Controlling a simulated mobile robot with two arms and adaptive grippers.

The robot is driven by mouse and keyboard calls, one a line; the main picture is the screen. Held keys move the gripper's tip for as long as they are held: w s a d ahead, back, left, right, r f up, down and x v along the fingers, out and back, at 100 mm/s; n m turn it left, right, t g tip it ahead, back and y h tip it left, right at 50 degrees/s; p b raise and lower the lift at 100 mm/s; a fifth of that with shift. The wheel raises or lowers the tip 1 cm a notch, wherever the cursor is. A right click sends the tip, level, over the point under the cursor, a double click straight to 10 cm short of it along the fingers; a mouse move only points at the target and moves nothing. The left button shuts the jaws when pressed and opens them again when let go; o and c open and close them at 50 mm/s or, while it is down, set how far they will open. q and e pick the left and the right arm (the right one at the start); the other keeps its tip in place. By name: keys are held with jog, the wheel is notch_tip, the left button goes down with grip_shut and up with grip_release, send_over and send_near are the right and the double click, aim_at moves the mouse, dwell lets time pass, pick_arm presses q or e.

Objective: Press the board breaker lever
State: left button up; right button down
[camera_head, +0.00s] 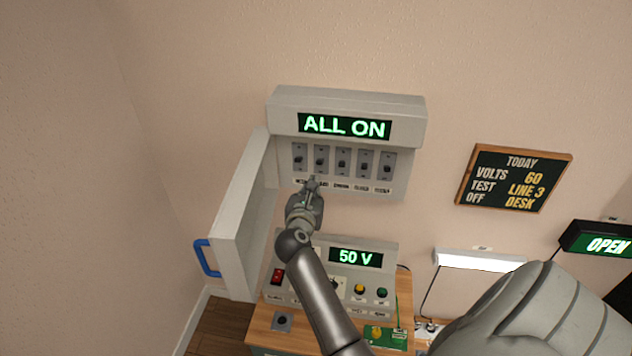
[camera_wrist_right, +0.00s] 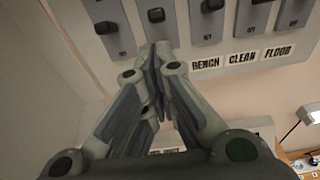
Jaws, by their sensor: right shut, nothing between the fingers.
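The breaker panel (camera_head: 408,165) is on the wall with a row of several small dark levers, under a green "ALL ON" display (camera_head: 345,126). The second lever from the left (camera_head: 321,161) has a label partly hidden by my gripper; its readable end looks like "ARD". My right gripper (camera_head: 313,182) is shut and empty, its fingertips just below this lever. In the right wrist view the shut fingertips (camera_wrist_right: 154,48) point up at the same lever (camera_wrist_right: 156,15); I cannot tell if they touch the panel. Readable labels to the right are BENCH, CLEAN and FLOOR. My left gripper is out of view.
The open panel door (camera_head: 242,210) with a blue handle (camera_head: 207,258) stands out left of my right gripper. Below is a console (camera_head: 318,295) with a "50 V" display (camera_head: 356,257) and buttons on a wooden desk. A chalkboard (camera_head: 513,178) hangs to the right.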

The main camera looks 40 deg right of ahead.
jog(key=v, duration=0.4)
jog(key=shift+a+r, duration=0.1)
dwell(0.5)
